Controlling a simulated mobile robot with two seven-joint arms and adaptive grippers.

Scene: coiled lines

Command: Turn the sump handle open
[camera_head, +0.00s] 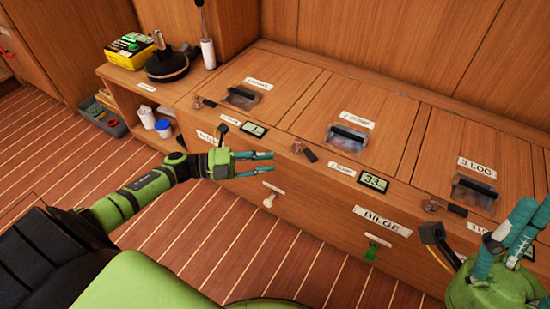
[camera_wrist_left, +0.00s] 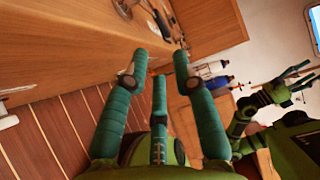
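The hatch labelled 2 SUMP (camera_head: 357,120) is in the middle of the bench top, with a dark-handled clear latch (camera_head: 347,136) on it. At its front edge is a small fitting with a black lever (camera_head: 310,155), beside a second 2 SUMP label (camera_head: 343,169). My left gripper (camera_head: 272,162) is open and empty in front of the bench, left of that lever and apart from it. Its spread teal fingers also show in the left wrist view (camera_wrist_left: 158,65). My right gripper (camera_head: 530,218) is raised at the right edge, its fingers apart and empty.
Similar levers are at the first hatch (camera_head: 208,103) and the 3 LOG hatch (camera_head: 457,210). A display (camera_head: 374,182) reads about 33. A white T-handle (camera_head: 271,195) and a green handle (camera_head: 374,248) under the BILGE label (camera_head: 383,221) stick out from the front.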

